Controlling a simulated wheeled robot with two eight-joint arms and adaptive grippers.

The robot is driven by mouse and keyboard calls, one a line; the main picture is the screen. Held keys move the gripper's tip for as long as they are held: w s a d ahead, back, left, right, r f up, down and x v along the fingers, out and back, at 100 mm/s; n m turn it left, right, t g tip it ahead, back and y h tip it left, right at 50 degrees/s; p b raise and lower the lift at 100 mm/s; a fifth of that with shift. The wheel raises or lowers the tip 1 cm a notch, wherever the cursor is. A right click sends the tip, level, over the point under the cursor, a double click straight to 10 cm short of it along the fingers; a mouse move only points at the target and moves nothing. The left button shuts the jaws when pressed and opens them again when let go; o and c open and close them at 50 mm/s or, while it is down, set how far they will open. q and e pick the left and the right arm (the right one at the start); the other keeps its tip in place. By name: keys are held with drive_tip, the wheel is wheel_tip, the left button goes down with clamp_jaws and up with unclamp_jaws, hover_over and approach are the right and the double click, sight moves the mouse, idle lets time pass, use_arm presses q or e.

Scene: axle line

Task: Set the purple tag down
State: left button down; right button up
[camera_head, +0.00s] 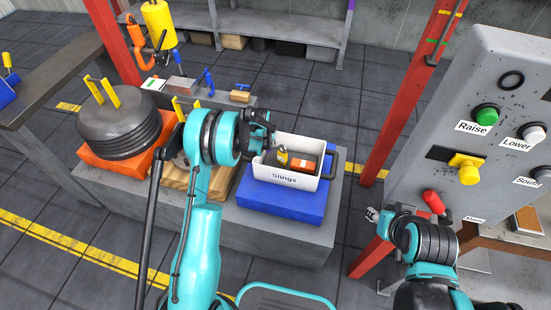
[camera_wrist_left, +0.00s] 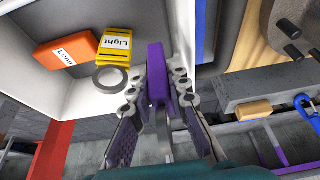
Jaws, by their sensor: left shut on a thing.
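The purple tag (camera_wrist_left: 157,75) is upright between the fingers of my left gripper (camera_wrist_left: 157,88) in the left wrist view. The gripper is shut on it, over or beside the wall of the white bin; I cannot tell the exact height. In the head view my left gripper (camera_head: 268,130) is at the back left corner of the white bin (camera_head: 284,177) marked "Slings", and the tag is hidden there. A yellow tag (camera_wrist_left: 115,45) marked "Light" with a grey ring and an orange tag (camera_wrist_left: 65,53) lie in the bin. My right gripper (camera_head: 374,214) is near the red lever (camera_head: 433,202); its jaws are too small to read.
The bin stands on a blue case (camera_head: 270,202) on a grey bench. Stacked dark discs (camera_head: 120,128) on an orange block stand at the left. Red posts (camera_head: 400,100) and a control panel (camera_head: 480,90) with buttons are at the right.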

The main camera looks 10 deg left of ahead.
sight(268, 152)
use_arm(q)
wheel_tip(268, 152, down, 7)
drive_tip(key=b, duration=0.2)
drive_tip(key=shift+b, duration=0.3)
drive_tip(key=shift+f, duration=0.1)
drive_tip(key=c, duration=1.7)
unclamp_jaws()
drive_tip(key=shift+c, duration=0.2)
